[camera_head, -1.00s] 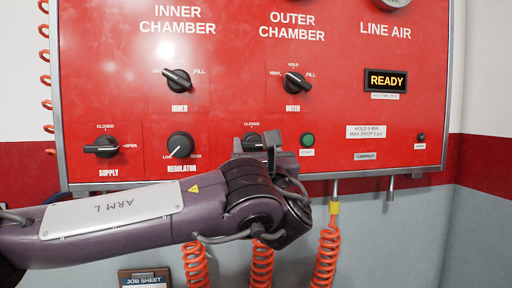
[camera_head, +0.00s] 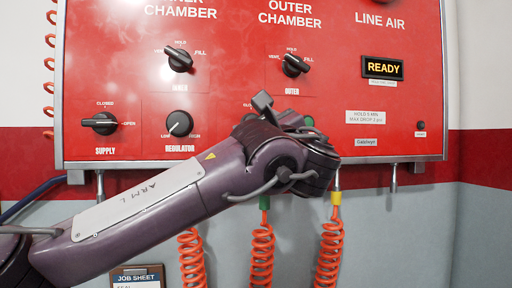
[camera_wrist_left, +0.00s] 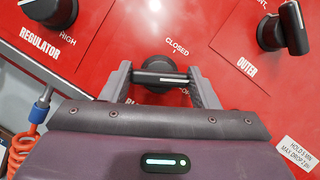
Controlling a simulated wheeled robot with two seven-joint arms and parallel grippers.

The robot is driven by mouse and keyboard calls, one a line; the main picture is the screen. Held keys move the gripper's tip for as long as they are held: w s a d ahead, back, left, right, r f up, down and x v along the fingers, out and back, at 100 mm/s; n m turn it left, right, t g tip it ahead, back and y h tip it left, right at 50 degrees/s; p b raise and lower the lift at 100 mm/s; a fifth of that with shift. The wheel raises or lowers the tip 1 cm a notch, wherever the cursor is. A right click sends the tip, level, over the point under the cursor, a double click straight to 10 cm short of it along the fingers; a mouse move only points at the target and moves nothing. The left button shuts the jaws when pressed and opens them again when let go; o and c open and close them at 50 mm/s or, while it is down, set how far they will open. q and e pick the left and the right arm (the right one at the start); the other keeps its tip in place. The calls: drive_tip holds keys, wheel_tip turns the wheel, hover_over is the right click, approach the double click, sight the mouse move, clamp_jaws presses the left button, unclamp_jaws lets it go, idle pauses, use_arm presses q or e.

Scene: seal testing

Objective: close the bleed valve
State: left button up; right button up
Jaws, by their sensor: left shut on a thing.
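The bleed valve is a black knob (camera_wrist_left: 160,72) on the red panel, under a "CLOSED" mark in the left wrist view. My left gripper (camera_wrist_left: 162,78) is shut on its bar, one finger on each side. The bar lies level across that view while the panel lettering is tilted; where its pointer aims I cannot tell. The label under the knob is mostly hidden by the gripper. In the head view my left gripper (camera_head: 284,112) is tilted at the panel's lower middle and hides the knob. My right gripper is not in view.
Close around are the regulator knob (camera_head: 179,124), the outer chamber knob (camera_head: 295,65) and the supply knob (camera_head: 101,123). A display (camera_head: 384,68) reads READY. Orange coiled hoses (camera_head: 328,255) hang below the panel. A job sheet (camera_head: 138,276) is at the bottom.

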use_arm(q)
drive_tip(key=shift+d+n+g+y+b, duration=0.2)
drive_tip(key=shift+n+g, duration=0.55)
drive_tip(key=shift+n, duration=1.3)
drive_tip(key=shift+a+n+g+y+b, duration=0.3)
drive_tip(key=shift+n+g, duration=0.5)
drive_tip(key=shift+n, duration=1.2)
drive_tip(key=shift+d+n+g+y+b, duration=0.15)
drive_tip(key=shift+n+g+y, duration=0.45)
drive_tip(key=shift+n, duration=1.45)
drive_tip(key=o, duration=1)
drive_tip(key=shift+r, duration=0.1)
drive_tip(key=shift+g+h, duration=0.25)
drive_tip(key=shift+h, duration=0.05)
